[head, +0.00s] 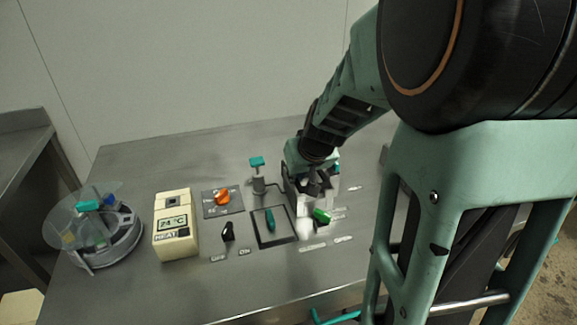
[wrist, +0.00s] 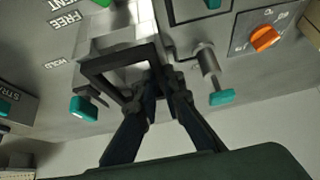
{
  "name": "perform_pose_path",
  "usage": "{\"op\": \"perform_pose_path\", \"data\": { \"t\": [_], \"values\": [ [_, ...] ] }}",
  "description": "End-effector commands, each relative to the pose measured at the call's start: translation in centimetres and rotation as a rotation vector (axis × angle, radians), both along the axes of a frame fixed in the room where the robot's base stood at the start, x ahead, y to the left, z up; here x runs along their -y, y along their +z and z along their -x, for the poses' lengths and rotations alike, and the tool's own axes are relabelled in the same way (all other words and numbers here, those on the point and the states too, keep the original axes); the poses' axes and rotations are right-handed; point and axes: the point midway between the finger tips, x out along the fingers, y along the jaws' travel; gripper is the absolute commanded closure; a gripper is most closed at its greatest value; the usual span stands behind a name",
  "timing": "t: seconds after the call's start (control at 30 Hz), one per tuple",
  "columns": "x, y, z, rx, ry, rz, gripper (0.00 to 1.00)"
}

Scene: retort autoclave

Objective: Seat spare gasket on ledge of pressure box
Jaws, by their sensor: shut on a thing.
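My gripper (wrist: 148,95) is shut on the near side of a dark square ring, the spare gasket (wrist: 99,74), in the wrist view. The gasket lies tilted in the picture over the open top of the metal pressure box (wrist: 118,32). I cannot tell whether it touches the ledge or hangs just above it. In the head view my gripper (head: 316,186) points down at the box (head: 303,207), which it and the arm partly cover. The gasket is hard to make out there.
Posts with teal handles flank the box, at left (wrist: 84,108) and right (wrist: 221,97) in the wrist view. A green lever (head: 321,215), orange knob (head: 222,197), black switch (head: 228,231), cream temperature unit (head: 175,247) and round clear-lidded carousel (head: 110,247) share the steel table. Its front left is clear.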

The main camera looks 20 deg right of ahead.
Motion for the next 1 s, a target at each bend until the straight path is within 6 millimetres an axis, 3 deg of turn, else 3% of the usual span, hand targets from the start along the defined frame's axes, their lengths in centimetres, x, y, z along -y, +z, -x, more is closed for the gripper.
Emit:
{"op": "perform_pose_path", "data": {
  "t": [1.0],
  "values": [
    [0.0,-1.2,0.0,0.001,0.0,0.0,1.0]
  ]
}}
